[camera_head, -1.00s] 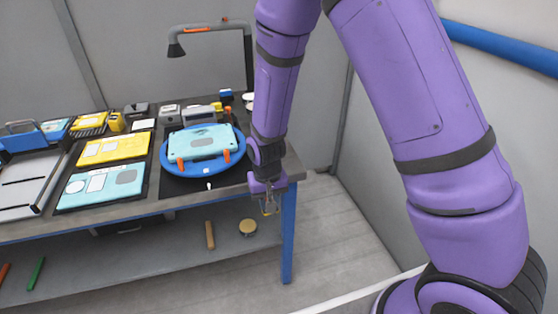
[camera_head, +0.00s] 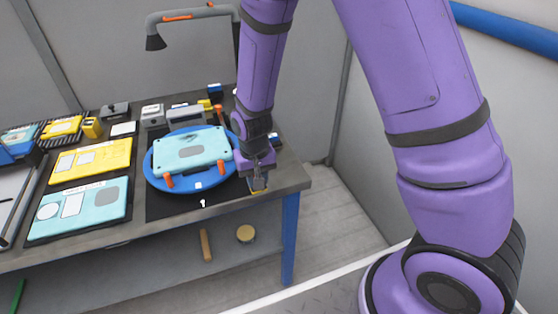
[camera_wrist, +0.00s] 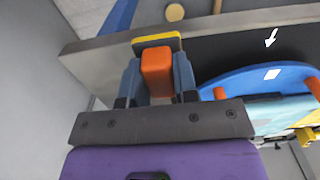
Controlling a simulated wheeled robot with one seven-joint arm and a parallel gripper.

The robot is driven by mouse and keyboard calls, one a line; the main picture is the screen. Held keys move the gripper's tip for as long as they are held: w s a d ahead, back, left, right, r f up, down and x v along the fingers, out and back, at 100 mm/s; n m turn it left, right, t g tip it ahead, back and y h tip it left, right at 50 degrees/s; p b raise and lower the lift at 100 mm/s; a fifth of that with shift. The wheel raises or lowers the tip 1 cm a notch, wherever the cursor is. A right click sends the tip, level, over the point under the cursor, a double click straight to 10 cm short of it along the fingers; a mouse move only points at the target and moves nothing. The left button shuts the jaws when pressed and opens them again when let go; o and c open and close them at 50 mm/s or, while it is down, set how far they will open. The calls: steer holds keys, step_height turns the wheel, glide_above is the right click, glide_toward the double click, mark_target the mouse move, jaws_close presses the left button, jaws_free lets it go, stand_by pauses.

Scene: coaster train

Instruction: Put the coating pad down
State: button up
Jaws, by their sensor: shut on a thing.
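The coating pad (camera_wrist: 157,72) has an orange block handle and a thin yellow-edged base at its far end. My gripper (camera_wrist: 158,85) is shut on the orange handle, with a blue-grey finger on each side. In the head view my gripper (camera_head: 257,178) is at the right front part of the workbench (camera_head: 290,180), right of the blue turntable. A little of the yellow base shows below the fingers there. I cannot tell whether the base touches the bench top.
The blue round turntable (camera_head: 208,181) carries a light-blue panel (camera_head: 190,150) with orange clamps, close left of my gripper. Yellow and light-blue panels lie further left. A lamp (camera_head: 155,42) arches behind. Bare bench top lies around the right corner. A lower shelf holds a round tan thing (camera_head: 245,233).

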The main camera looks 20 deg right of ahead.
glide_above(281, 169)
steer(key=shift+s+a+f, duration=0.2)
steer(key=shift+a+f, duration=0.15)
steer(key=shift+f, duration=0.3)
steer(key=shift+w+d+f, duration=0.15)
steer(key=shift+d+f, duration=0.05)
steer(key=shift+f, duration=0.7)
steer(key=shift+w+d+f, duration=0.15)
steer(key=shift+f, duration=0.7)
steer(key=o, duration=0.8)
steer(key=shift+f, duration=0.15)
steer(key=shift+o, duration=0.2)
